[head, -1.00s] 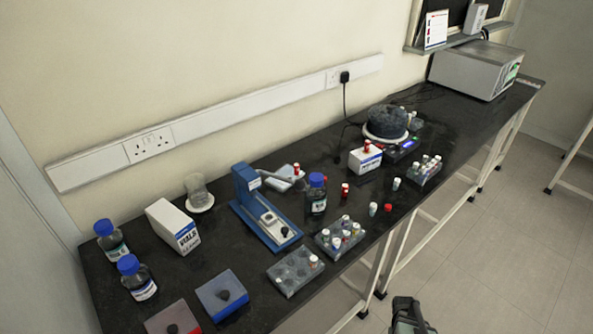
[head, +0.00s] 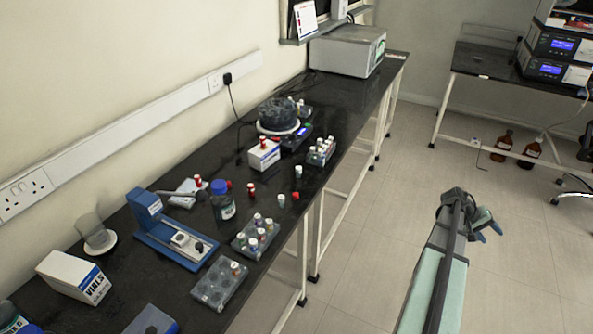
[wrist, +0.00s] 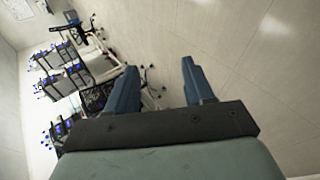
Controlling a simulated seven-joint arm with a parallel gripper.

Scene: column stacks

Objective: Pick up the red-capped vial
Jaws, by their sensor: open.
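Several red-capped vials show on the black bench in the head view. One red-capped vial (head: 251,190) stands alone on the bench top, right of a blue-capped bottle (head: 222,201). Another red-capped vial (head: 263,142) is on a white box. A third red cap (head: 198,181) shows by the blue press. A small red piece (head: 295,196) lies near the bench edge. My gripper (head: 489,231) is open and empty over the floor, right of the bench and well away from the vials.
Vial racks (head: 220,285) stand near the bench's front edge, with a blue press (head: 172,235) behind. A round dark device (head: 278,116) and a grey instrument (head: 347,51) are farther along. Another bench (head: 470,66) stands at right. Floor between is mostly clear.

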